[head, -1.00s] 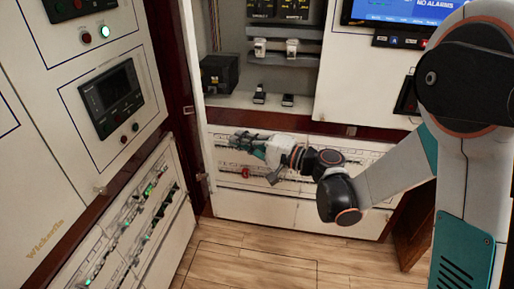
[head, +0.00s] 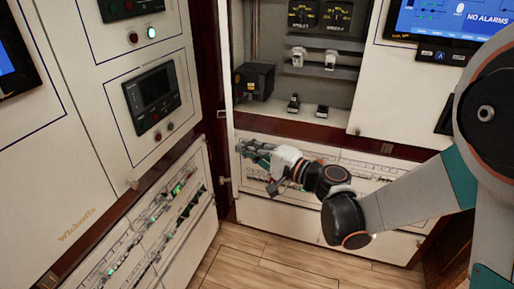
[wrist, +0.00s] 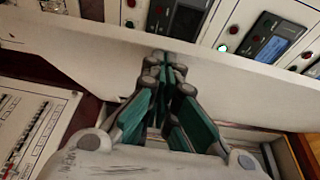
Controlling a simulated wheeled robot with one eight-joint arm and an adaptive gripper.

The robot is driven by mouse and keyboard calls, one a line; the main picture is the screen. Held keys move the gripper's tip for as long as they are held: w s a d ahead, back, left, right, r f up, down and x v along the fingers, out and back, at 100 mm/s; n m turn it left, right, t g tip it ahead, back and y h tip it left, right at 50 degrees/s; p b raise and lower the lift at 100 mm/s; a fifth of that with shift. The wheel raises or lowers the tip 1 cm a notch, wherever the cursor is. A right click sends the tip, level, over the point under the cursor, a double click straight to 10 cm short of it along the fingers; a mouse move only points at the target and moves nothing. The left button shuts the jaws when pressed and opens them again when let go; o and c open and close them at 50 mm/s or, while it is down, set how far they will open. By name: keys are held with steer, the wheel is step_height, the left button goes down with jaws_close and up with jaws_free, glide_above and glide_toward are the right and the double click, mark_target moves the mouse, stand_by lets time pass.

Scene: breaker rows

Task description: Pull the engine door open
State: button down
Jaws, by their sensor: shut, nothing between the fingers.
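A white panel, seen almost edge-on at the left side of the open cabinet, looks like the engine door (head: 227,62); no label on it is readable. In the wrist view a broad white panel (wrist: 70,52) crosses in front of the fingers, probably the same door. My gripper (head: 246,148) is low in front of the cabinet, just right of that edge, pointing left. In the wrist view my gripper (wrist: 164,62) has its teal fingers together, empty, with the tips at the panel. Whether they touch it I cannot tell. No handle on it is clear.
The open compartment (head: 320,85) holds gauges and several switches. Rows of breakers (head: 345,165) lie behind my gripper. The left cabinet (head: 75,150) carries a dark display (head: 152,98) and breakers below. The wooden floor (head: 250,262) is clear.

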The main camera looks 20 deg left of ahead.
steer(key=s+a, duration=0.2)
steer(key=a, duration=0.5)
steer(key=s+a, duration=0.3)
steer(key=a, duration=0.5)
steer(key=shift+s+a+b, duration=0.15)
steer(key=shift+b, duration=0.2)
